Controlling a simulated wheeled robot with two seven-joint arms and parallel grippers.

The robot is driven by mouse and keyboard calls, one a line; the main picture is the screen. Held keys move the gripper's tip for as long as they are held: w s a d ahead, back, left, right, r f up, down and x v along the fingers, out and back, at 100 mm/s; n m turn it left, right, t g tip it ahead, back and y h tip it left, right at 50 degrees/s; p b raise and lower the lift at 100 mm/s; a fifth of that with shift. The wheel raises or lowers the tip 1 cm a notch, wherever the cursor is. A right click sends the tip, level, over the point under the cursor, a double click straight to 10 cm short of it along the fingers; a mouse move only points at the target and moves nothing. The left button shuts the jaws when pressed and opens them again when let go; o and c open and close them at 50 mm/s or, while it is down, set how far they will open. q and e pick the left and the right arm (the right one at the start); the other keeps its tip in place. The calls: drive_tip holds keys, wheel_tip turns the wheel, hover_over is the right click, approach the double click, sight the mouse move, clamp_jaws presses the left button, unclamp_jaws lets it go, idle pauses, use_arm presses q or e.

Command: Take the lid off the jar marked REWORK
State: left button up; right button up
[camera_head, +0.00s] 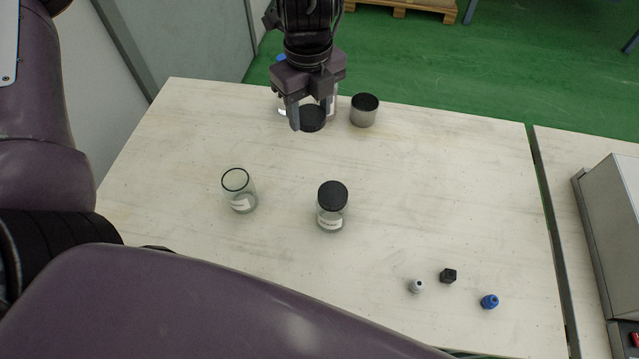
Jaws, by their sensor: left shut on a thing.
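My left gripper (311,108) is at the back of the table, pointing down. It is shut on a black round lid (313,119); whether the lid touches the table is unclear. A clear glass jar (239,191) with a white label stands open, without a lid, at left of centre. A second glass jar (331,217) with a white label stands upright near the middle, a black lid (333,195) on it. Both labels are too small to read, so I cannot tell which says REWORK. My right gripper is not in view.
A metal tin (364,111) with a dark top stands right of the gripper. A clear and white object with blue is partly hidden behind the gripper. A white (416,287), a black (448,276) and a blue (489,301) small part lie front right. The right middle is clear.

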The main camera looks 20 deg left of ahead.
use_arm(q)
drive_tip(key=m, duration=0.6)
drive_tip(key=shift+s+a+r+m, duration=0.1)
drive_tip(key=shift+s+a+m, duration=0.2)
drive_tip(key=m, duration=0.4)
drive_tip(key=m+b, duration=0.1)
drive_tip(key=m, duration=0.1)
drive_tip(key=shift+s+a+r+m, duration=0.2)
drive_tip(key=shift+s+m, duration=0.05)
drive_tip(key=shift+m, duration=0.15)
drive_tip(key=shift+f, duration=0.25)
drive_tip(key=b, duration=0.4)
hover_over(306, 182)
wheel_tip(306, 182, down, 12)
drive_tip(key=f, duration=0.1)
drive_tip(key=shift+s+f+m+b, duration=0.1)
drive_tip(key=shift+f+m+b, duration=0.25)
drive_tip(key=shift+f, duration=2.95)
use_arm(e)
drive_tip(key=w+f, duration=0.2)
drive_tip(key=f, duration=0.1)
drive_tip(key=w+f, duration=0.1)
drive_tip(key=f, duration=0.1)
